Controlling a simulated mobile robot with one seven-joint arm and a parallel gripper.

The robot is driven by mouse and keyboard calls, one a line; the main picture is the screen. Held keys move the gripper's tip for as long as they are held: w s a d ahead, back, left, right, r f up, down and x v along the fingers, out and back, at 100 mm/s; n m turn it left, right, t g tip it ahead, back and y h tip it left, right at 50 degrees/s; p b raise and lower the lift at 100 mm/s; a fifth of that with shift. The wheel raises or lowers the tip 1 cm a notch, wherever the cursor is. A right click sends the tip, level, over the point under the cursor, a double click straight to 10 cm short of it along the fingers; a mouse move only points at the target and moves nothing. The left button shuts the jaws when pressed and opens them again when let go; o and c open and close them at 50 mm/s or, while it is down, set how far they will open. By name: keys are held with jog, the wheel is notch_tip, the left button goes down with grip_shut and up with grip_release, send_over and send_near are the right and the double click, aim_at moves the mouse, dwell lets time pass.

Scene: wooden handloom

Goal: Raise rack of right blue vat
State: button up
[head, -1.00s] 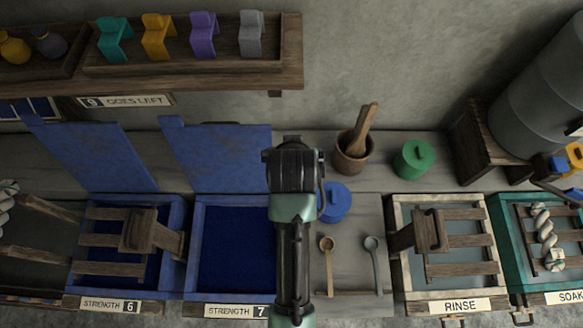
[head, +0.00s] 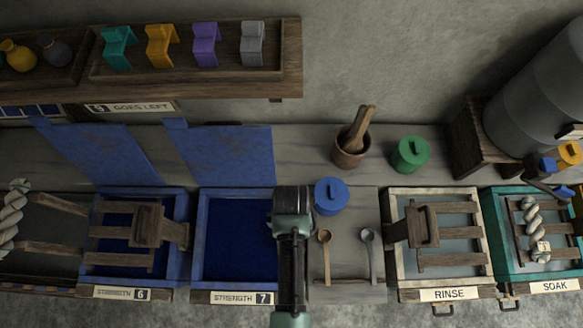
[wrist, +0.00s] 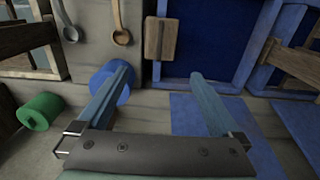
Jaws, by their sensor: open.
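The right blue vat (head: 237,240) bears the label STRENGTH 7. It holds dark blue liquid, and no rack slats show above the surface. In the wrist view the vat (wrist: 247,50) is at the top right of centre. A wooden block (wrist: 161,38), apparently the rack's handle, stands at its right-hand rim as the head view is oriented. My arm hides that spot in the head view. My gripper (wrist: 161,75) is open and empty, its fingers spread wide with the block ahead between them. The fingers are hidden in the head view.
The left blue vat (head: 95,269), labelled STRENGTH 6, has its slatted rack (head: 117,247) showing. Blue lids (head: 225,155) lean open behind both vats. A blue lidded pot (head: 330,197) and two ladles (head: 325,255) are close on the right, with the rinse vat (head: 395,280) beyond.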

notch_tip(320, 180, down, 21)
jog(key=b, duration=1.5)
jog(key=shift+w+r+b, duration=0.1)
jog(key=shift+r+b, duration=0.1)
jog(key=shift+b, duration=0.2)
grip_shut()
notch_tip(320, 180, up, 18)
jog(key=p, duration=1.8)
jog(key=shift+r, duration=0.2)
jog(key=shift+w, duration=0.1)
grip_release()
